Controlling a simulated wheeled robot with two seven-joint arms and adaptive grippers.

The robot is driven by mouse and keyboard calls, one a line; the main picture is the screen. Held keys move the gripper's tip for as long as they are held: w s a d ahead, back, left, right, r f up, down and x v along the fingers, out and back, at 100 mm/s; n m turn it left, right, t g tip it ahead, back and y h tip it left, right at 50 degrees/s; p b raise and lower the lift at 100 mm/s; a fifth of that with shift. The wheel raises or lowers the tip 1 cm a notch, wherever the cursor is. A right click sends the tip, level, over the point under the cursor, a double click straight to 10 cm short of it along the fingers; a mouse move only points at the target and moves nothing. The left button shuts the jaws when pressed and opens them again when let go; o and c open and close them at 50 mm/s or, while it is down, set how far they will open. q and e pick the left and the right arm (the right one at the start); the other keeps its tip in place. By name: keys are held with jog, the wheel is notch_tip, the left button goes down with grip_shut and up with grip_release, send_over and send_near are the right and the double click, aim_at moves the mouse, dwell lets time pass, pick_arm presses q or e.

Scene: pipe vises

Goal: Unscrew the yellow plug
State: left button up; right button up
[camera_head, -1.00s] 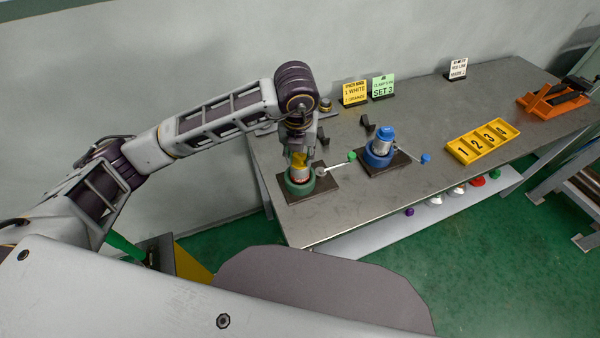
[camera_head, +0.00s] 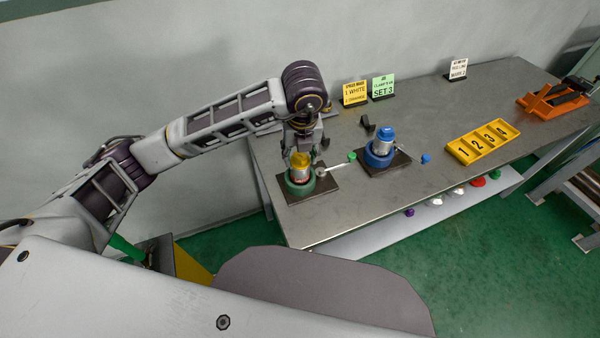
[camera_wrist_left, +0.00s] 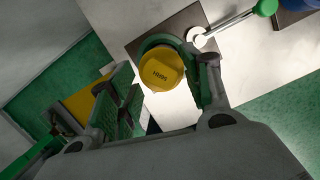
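The yellow plug (camera_head: 300,160) sits on top of a short pipe (camera_head: 299,173) held in the green vise (camera_head: 299,188) at the table's near left end. The plug's round top also shows in the left wrist view (camera_wrist_left: 161,69), with dark lettering on it. My left gripper (camera_head: 303,147) is just above the plug, pointing down. In the left wrist view its fingers (camera_wrist_left: 165,98) are spread wide, with the plug beyond and between them, closer to the right finger. Nothing is held. My right gripper is out of view.
A blue vise (camera_head: 379,158) holding a blue-plugged pipe (camera_head: 386,136) stands to the right. The green vise's handle (camera_head: 338,166) sticks out between them. A yellow numbered tray (camera_head: 483,141) and an orange vise (camera_head: 552,100) are farther right. Signs (camera_head: 355,93) stand along the back edge.

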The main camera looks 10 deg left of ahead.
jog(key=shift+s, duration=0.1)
pick_arm(q)
jog(key=shift+r+p, duration=0.55)
jog(key=shift+r, duration=0.55)
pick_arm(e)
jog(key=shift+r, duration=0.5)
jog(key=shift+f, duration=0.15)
